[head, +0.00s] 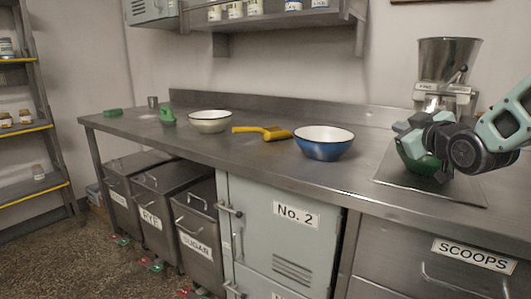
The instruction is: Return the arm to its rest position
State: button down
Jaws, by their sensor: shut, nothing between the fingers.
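My arm reaches in from the right edge of the head view, over the right end of the steel counter (360,172). My gripper (402,130) is at its far end, in front of the metal mill (446,62). It is shut and empty, though its fingertips are small and hard to make out. A dark green shape (428,184) shows below the arm on the mill's flat base plate (455,192); my arm partly hides it.
A blue bowl (325,146), a yellow scoop (268,133), a cream bowl (210,123) and small green items (167,115) stand on the counter. A wall shelf (275,19) hangs above. Bins (196,230) and the No. 2 cabinet (272,228) are below.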

jog(key=s+a+f+g, duration=0.1)
jog(key=s+a+f, duration=0.1)
jog(key=a, duration=0.1)
jog(key=s+a+f+g+y, duration=0.1)
jog(key=s+a+f+g, duration=0.1)
jog(key=a, duration=0.1)
jog(key=s+a+f+g, duration=0.1)
jog(key=a+f, duration=0.2)
jog(key=shift+s+a+g, duration=0.3)
jog(key=shift+s+a, duration=0.1)
jog(key=s+a+f+g, duration=0.4)
jog(key=s+a+f, duration=0.1)
jog(key=s, duration=0.4)
jog(key=s+a+f+g, duration=0.4)
jog(key=s, duration=0.6)
jog(key=s+f+g+h, duration=0.2)
jog(key=s+g, duration=0.2)
jog(key=s, duration=0.9)
notch_tip(320, 180, up, 16)
jog(key=p, duration=1.6)
